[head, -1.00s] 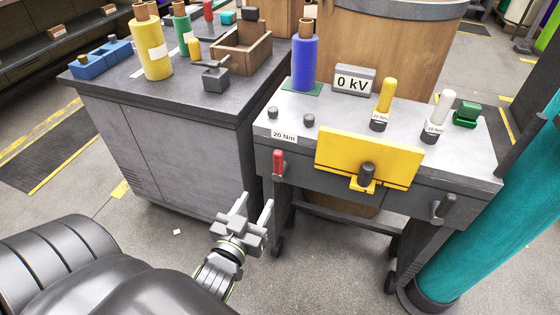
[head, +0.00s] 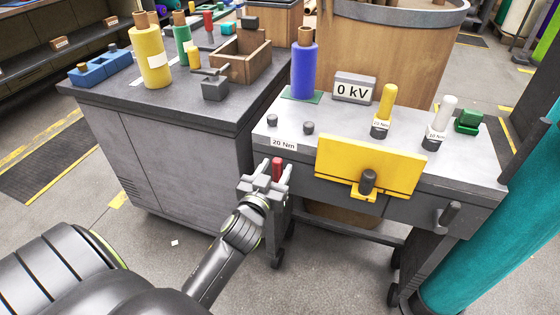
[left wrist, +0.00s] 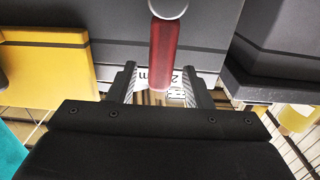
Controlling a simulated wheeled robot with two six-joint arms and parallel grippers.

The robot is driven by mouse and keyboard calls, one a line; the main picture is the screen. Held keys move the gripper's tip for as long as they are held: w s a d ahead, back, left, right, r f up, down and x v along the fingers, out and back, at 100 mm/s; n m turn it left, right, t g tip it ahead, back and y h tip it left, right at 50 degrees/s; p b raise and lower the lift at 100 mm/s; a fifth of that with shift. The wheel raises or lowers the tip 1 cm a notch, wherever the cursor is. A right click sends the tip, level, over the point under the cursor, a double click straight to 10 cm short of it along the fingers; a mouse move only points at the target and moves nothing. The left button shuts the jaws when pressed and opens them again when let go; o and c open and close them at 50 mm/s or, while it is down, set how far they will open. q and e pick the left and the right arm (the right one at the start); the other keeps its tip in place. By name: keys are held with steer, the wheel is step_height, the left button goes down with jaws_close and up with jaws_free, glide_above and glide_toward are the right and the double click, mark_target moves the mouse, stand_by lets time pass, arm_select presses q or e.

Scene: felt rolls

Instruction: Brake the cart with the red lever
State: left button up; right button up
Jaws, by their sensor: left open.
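The red lever (head: 277,167) stands upright on the front left of the grey cart (head: 345,117), below the 20 Nm label. My left gripper (head: 266,172) is right at the lever in the head view, partly in front of its lower part. In the left wrist view the red lever (left wrist: 163,55) runs down toward the gap between the two fingers of my left gripper (left wrist: 160,85). The fingers are apart, one on each side of the lever's line; I cannot tell whether either touches it. My right gripper is not in view.
A yellow plate (head: 340,160) with a dark knob is on the cart's front, right of the lever. A blue roll (head: 304,70) and a 0 kV box (head: 354,87) stand on the cart. A grey workbench (head: 180,95) stands close on the left.

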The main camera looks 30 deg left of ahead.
mark_target(280, 160)
arm_select(q)
steer(key=shift+x, duration=2)
jaws_close()
